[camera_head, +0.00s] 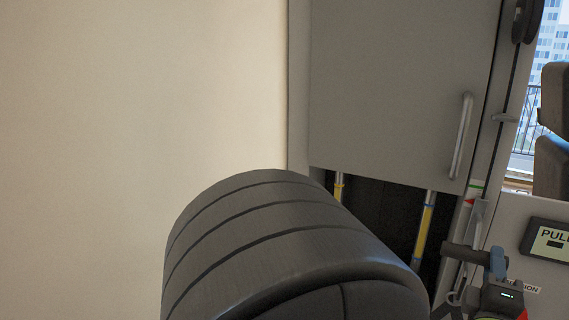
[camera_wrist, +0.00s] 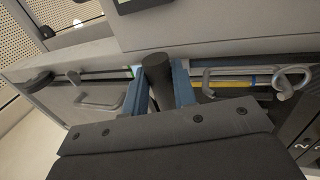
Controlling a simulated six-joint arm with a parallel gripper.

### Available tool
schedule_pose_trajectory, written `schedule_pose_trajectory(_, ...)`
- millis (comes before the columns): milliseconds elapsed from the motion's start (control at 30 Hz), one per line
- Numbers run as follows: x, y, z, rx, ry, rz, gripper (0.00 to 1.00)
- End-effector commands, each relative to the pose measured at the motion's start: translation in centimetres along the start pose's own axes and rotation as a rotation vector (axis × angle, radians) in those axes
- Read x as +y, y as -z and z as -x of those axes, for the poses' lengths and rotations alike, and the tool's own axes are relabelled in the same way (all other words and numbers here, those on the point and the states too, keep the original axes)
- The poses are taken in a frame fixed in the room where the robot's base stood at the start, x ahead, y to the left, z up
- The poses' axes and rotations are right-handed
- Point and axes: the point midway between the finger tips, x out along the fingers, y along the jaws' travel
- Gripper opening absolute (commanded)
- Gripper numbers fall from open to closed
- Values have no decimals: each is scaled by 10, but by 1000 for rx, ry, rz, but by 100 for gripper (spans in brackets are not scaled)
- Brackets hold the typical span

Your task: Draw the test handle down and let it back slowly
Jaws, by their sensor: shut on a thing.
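The test handle (camera_head: 463,253) is a dark round bar at the lower right of the head view, in front of the grey machine. It hangs below a vertical strap or cable fitting. In the wrist view the handle (camera_wrist: 157,72) stands between two blue fingers. My gripper (camera_wrist: 161,88) is shut on it, one finger on each side. In the head view my gripper (camera_head: 497,264) closes over the handle's right end; the far finger is hidden. A red pointer (camera_head: 470,201) and a green mark (camera_head: 478,184) sit on the column above the handle.
A display reading "PULL" (camera_head: 549,243), cut off by the frame, is right of the handle. A grey door with a bar (camera_head: 461,136) and yellow-banded rods (camera_head: 425,230) are left of the column. A metal hook (camera_wrist: 291,82) shows in the wrist view.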

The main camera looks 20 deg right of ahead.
Motion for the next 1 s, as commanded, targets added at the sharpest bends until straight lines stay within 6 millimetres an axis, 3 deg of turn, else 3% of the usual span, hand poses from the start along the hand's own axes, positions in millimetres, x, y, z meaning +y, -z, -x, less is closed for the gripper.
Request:
schedule_pose_trajectory(567, 26, 0, -8, -1, 5, -1, 0)
schedule_pose_trajectory(600, 25, 0, -8, -2, 6, -3, 31)
schedule_pose_trajectory(800, 26, 0, -8, -1, 4, -2, 70)
schedule_pose_trajectory(1000, 26, 0, -8, 0, 2, -1, 73)
